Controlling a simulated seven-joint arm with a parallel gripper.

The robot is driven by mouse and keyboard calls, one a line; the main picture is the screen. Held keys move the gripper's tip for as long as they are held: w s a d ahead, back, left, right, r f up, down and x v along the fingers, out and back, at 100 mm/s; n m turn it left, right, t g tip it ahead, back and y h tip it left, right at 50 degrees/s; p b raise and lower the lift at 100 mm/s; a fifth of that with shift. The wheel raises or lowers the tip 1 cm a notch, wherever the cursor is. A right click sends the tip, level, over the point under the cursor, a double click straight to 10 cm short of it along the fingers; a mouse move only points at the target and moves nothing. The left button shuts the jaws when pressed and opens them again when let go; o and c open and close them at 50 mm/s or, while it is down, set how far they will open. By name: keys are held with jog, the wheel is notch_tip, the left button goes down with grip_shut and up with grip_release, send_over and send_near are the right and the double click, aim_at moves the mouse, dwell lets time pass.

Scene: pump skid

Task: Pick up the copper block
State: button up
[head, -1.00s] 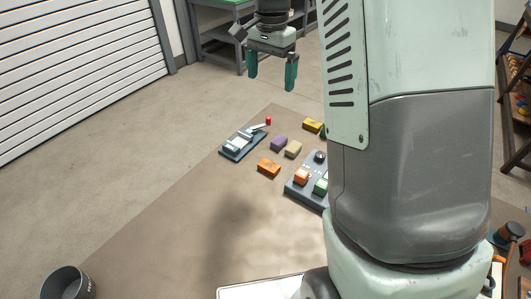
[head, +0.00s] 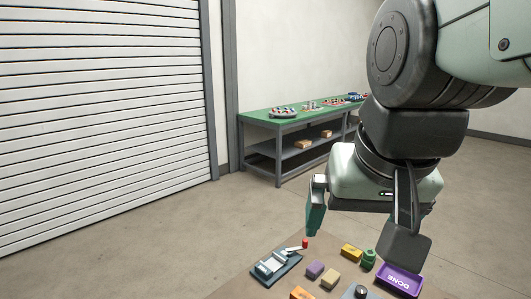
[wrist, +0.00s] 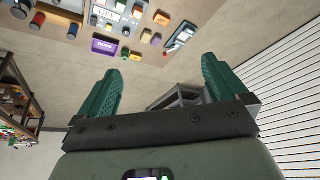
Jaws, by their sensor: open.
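An orange block (head: 300,293) lies on the brown mat, cut by the bottom edge of the head view. It also shows in the wrist view (wrist: 161,18). Its colour is nearest to copper, but I cannot be sure that it is the copper block. My gripper (head: 360,226) is open and empty in the head view, pointing down above the far part of the mat. Its two green fingers also frame an empty gap in the wrist view (wrist: 162,70). The gripper is well apart from all blocks.
Near the block are a purple block (head: 315,269), a tan block (head: 330,281), a yellow block (head: 351,252) and a green piece (head: 368,260). A toggle-clamp fixture (head: 276,267) lies left. A purple DONE tray (head: 400,280) lies right. A green-topped bench (head: 300,112) stands behind.

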jog(key=shift+n+t, duration=0.4)
jog(key=shift+n, duration=0.4)
jog(key=s, duration=0.2)
jog(key=s+f, duration=0.1)
jog(key=s, duration=0.1)
jog(key=shift+s+f, duration=0.1)
jog(key=m+g, duration=0.6)
jog(key=m, duration=0.4)
send_over(303, 295)
jog(key=f, duration=3.7)
jog(key=shift+w+d, duration=0.15)
jog(key=shift+w, duration=0.25)
jog(key=shift+s+f, duration=0.25)
jog(key=shift+f, duration=1.35)
jog(key=shift+s+f, duration=0.2)
jog(key=shift+f, duration=1.4)
